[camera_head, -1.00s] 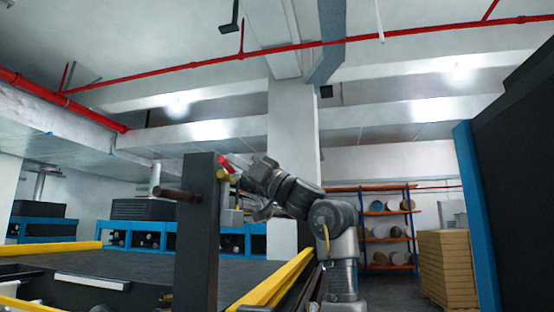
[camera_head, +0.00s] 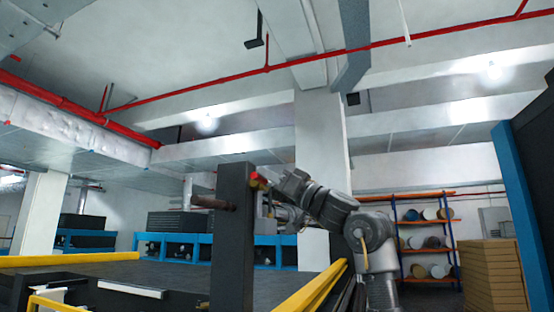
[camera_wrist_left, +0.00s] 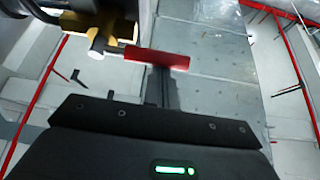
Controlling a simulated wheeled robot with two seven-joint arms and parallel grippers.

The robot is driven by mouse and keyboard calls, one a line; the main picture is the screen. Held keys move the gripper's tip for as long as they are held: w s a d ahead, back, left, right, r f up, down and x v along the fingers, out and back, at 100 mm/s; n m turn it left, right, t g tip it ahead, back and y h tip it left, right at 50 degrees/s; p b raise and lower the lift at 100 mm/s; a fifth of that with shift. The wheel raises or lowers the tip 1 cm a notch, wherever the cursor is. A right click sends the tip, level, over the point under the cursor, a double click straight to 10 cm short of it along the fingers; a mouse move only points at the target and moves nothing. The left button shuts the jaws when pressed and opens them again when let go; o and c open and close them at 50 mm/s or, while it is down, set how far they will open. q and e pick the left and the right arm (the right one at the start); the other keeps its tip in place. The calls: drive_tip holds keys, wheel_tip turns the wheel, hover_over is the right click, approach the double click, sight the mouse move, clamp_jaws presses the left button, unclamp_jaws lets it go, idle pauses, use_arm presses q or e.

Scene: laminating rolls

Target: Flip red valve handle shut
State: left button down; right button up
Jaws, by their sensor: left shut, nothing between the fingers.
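The valve's red handle (camera_wrist_left: 157,56) crosses the middle of the left wrist view, nearly level and sloping slightly down to the right. Its left end meets a brass valve body (camera_wrist_left: 122,20). In the head view the red handle (camera_head: 261,179) is small, beside the top of a dark upright post (camera_head: 232,240). My left gripper (camera_head: 272,186) is close to the handle's right side. In the wrist view its dark fingers (camera_wrist_left: 163,85) are shut and empty, with their tips at the handle; I cannot tell whether they touch. My right gripper is out of view.
A brown rod (camera_head: 211,203) sticks out left from the post. A yellow rail (camera_head: 315,290) runs below my arm. Blue-framed benches (camera_head: 190,247), an orange rack of rolls (camera_head: 425,240) and stacked boxes (camera_head: 492,275) stand farther back.

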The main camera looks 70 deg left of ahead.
use_arm(q)
wheel_tip(320, 180, up, 4)
drive_tip(key=p, duration=0.4)
drive_tip(key=b+v, duration=0.4)
drive_tip(key=v, duration=0.7)
drive_tip(key=shift+w+r, duration=0.15)
drive_tip(key=shift+r, duration=0.05)
drive_tip(key=shift+a, duration=0.1)
